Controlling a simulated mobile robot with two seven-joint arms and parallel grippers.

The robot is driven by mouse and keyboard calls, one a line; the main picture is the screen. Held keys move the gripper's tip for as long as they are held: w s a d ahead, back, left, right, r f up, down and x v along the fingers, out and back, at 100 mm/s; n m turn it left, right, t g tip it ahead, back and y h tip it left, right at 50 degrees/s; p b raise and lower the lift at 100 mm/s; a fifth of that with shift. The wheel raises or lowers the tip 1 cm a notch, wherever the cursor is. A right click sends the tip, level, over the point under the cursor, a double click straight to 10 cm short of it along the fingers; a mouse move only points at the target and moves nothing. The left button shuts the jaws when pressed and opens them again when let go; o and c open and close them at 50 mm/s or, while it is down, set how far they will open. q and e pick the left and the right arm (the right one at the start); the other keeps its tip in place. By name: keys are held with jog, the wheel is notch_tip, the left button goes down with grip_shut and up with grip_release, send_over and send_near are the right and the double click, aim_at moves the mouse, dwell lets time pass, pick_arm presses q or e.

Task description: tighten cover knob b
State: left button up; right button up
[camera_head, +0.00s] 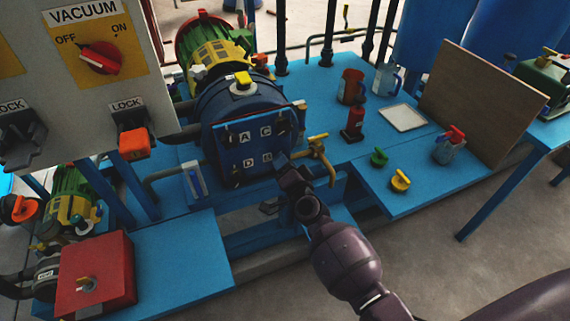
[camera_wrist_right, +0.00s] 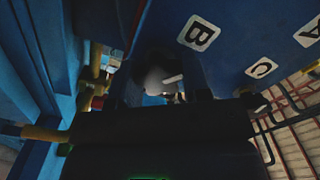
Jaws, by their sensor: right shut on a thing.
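The blue autoclave cover (camera_head: 232,148) carries the letters A, C, D and B on white labels, with dark knobs near its corners. The B label (camera_head: 266,157) is at the lower right, and it also shows in the right wrist view (camera_wrist_right: 198,33). My right gripper (camera_head: 283,163) reaches that corner from the lower right and is shut on cover knob b, which it mostly hides in the head view. In the right wrist view a rounded grey knob end (camera_wrist_right: 160,79) shows just beyond the dark gripper body. My left gripper is not in view.
A brass valve handle (camera_head: 322,158) stands close to the right of my right gripper. A green knob (camera_head: 379,156), a yellow knob (camera_head: 400,180) and a spray bottle (camera_head: 449,145) are on the blue bench. A control panel (camera_head: 85,90) blocks the upper left.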

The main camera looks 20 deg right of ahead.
jog(key=m, duration=0.7)
jog(key=shift+f, duration=0.15)
jog(key=shift+m+b, duration=0.35)
jog(key=shift+m, duration=1.45)
jog(key=o, duration=0.9)
